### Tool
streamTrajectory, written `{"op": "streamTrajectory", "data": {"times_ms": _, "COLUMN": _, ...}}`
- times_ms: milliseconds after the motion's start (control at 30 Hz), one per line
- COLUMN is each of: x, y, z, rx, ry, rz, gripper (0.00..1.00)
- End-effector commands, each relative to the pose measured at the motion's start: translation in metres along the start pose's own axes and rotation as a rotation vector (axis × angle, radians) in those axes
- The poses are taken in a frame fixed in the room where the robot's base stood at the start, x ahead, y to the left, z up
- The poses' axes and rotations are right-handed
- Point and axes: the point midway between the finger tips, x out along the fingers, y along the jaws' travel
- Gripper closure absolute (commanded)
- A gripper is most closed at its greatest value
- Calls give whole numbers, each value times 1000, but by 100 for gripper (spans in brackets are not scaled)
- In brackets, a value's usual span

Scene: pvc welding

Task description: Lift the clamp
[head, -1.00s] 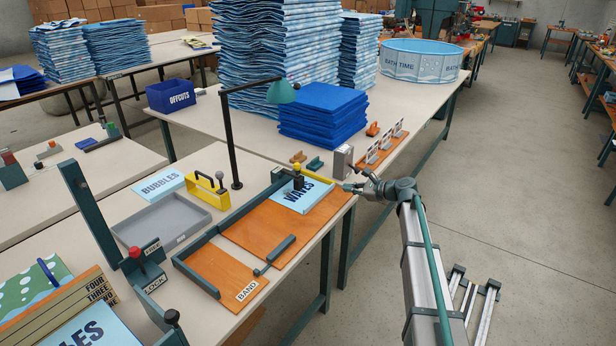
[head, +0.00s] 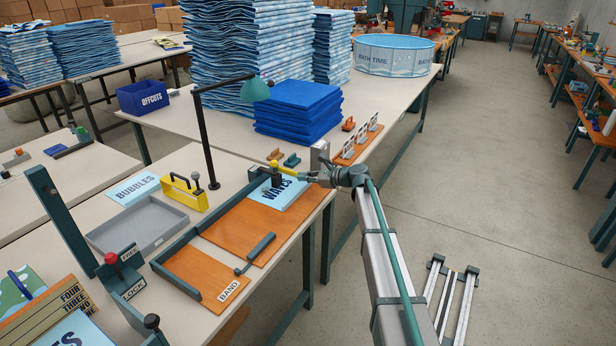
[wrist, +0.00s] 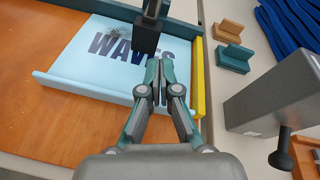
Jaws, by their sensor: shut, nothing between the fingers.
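A dark clamp (head: 276,178) with a yellow knob stands at the far edge of the light-blue WAVES sheet (head: 284,196). In the wrist view the clamp (wrist: 147,36) shows as a dark block pressing on or hovering just over the WAVES sheet (wrist: 95,62); I cannot tell which. Its upper part is cut off by the frame. My gripper (wrist: 159,66) is shut and empty, with its fingertips just short of the clamp's near end in the picture. In the head view my gripper (head: 302,176) is to the right of the clamp, at the bench's edge.
The sheet lies on an orange board (head: 250,228) with teal rails. A yellow strip (wrist: 198,80) runs along the sheet's side. A grey box (wrist: 272,95) with a black knob stands close on the right. A lamp (head: 205,135) and blue stack (head: 298,110) stand behind.

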Motion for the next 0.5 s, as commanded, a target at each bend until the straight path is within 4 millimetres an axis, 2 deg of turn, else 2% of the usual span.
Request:
{"op": "streamTrajectory", "data": {"times_ms": 100, "x": 26, "y": -1, "z": 1, "rx": -1, "ry": -1, "rz": 3, "gripper": 100}}
{"op": "streamTrajectory", "data": {"times_ms": 300, "x": 63, "y": -1, "z": 0, "rx": 0, "ry": 0, "rz": 1, "gripper": 100}}
{"op": "streamTrajectory", "data": {"times_ms": 400, "x": 63, "y": 0, "z": 19, "rx": -3, "ry": -1, "rz": -1, "gripper": 100}}
{"op": "streamTrajectory", "data": {"times_ms": 500, "x": 66, "y": 0, "z": 29, "rx": -1, "ry": -1, "rz": 0, "gripper": 100}}
